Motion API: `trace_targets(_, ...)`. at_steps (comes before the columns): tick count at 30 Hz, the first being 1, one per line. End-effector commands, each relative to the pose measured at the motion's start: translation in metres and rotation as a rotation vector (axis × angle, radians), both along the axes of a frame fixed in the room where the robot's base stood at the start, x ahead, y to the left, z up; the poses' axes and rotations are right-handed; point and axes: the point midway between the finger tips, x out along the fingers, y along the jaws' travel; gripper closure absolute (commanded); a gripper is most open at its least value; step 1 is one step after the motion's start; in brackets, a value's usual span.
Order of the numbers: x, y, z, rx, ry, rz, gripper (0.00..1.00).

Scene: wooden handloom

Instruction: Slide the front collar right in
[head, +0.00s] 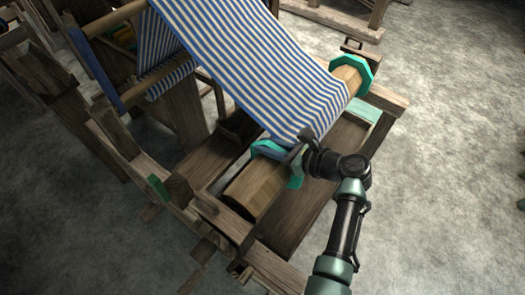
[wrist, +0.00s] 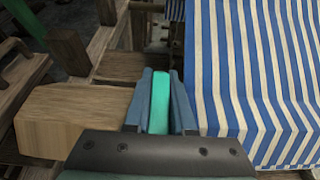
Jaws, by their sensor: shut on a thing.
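The front collar (head: 296,183) is a teal ring around the near part of the wooden cloth beam (head: 254,190). My gripper (head: 290,158) is shut on its rim. In the wrist view the teal rim (wrist: 159,105) stands between the two blue-grey fingers of my gripper (wrist: 160,112). The bare beam (wrist: 70,120) shows left of the fingers. The striped blue and white cloth (wrist: 250,80) lies close to the right finger; I cannot tell whether they touch. My gripper hides part of the collar in the head view.
A second teal collar (head: 364,75) sits at the far end of the beam, beyond the cloth (head: 250,65). The wooden loom frame (head: 110,140) surrounds the beam, with a low plank (head: 312,205) beside it. The grey floor (head: 450,130) at the right is open.

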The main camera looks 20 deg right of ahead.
Motion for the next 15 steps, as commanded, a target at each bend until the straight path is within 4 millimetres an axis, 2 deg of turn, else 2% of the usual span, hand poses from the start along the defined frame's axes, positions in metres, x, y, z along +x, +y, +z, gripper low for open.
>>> trace_targets(6,0.0010,-0.0041,0.0022,-0.006,-0.005,-0.009,1.00)
trace_targets(7,0.0010,-0.0043,0.0024,-0.006,-0.005,-0.010,0.74)
trace_targets(9,0.0010,-0.0040,0.0025,-0.005,-0.006,-0.009,0.61)
trace_targets(12,0.0009,-0.0033,0.0024,-0.004,-0.005,-0.007,0.47)
trace_targets(15,0.0007,-0.0026,0.0021,-0.004,-0.005,-0.006,0.47)
